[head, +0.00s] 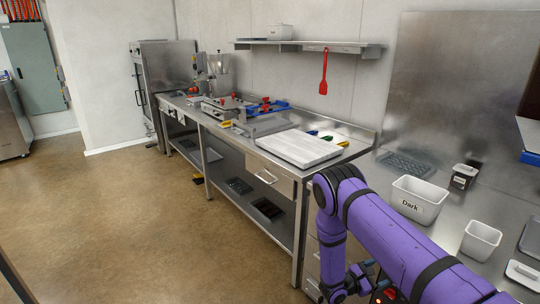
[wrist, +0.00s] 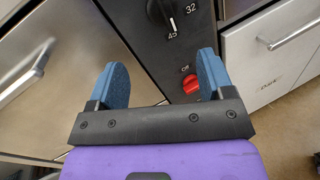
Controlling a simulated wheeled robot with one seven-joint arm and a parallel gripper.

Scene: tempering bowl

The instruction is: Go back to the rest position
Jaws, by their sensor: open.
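My gripper (wrist: 160,82) shows in the wrist view with its two blue fingers spread wide apart and nothing between them. It faces a dark control panel (wrist: 170,45) with a black dial (wrist: 163,10) marked with numbers and a red knob (wrist: 190,84) labelled Off. The red knob lies close by the right finger in the picture; I cannot tell whether they touch. In the head view my purple arm reaches from the lower right and bends down in front of the counter. The gripper's fingertips are not clear there.
A steel counter (head: 440,170) on the right carries a white bin labelled Dark (head: 418,199), a smaller white tub (head: 480,240) and a small dark container (head: 463,176). A white slab (head: 300,147) lies on the long bench. A red spatula (head: 323,75) hangs above. The floor (head: 120,220) at left is clear.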

